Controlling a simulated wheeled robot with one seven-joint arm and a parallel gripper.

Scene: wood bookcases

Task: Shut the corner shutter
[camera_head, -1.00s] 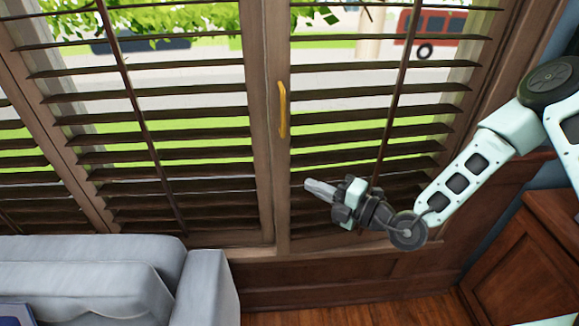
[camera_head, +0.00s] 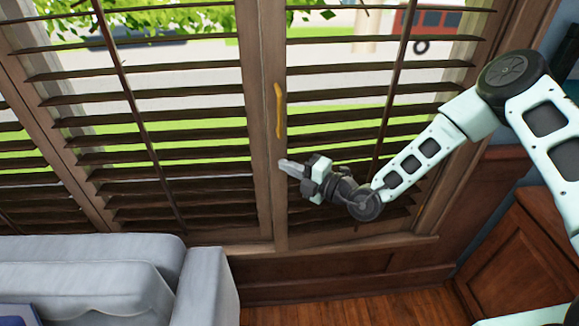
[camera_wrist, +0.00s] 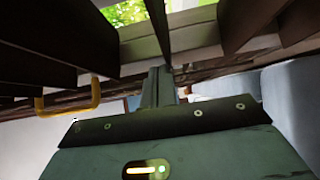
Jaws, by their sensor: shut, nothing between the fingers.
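The corner shutter (camera_head: 275,205) is the dark wood louvred panel at the right of the window in the head view, with a yellow handle (camera_head: 278,110) on its left stile. Its left stile stands close beside the neighbouring panel; I cannot tell whether a gap is left. My gripper (camera_head: 284,166) is shut and empty, pointing left, with its tips at the stile below the handle. Whether they touch it is unclear. In the wrist view the shut fingers (camera_wrist: 157,88) lie below dark slats, and the yellow handle (camera_wrist: 72,101) shows at left.
A grey sofa (camera_head: 95,270) stands at the lower left. A wooden cabinet (camera_head: 520,265) stands at the lower right. The neighbouring louvred panel (camera_head: 250,100) is left of the shutter. Some wood floor (camera_head: 330,309) is clear below the window.

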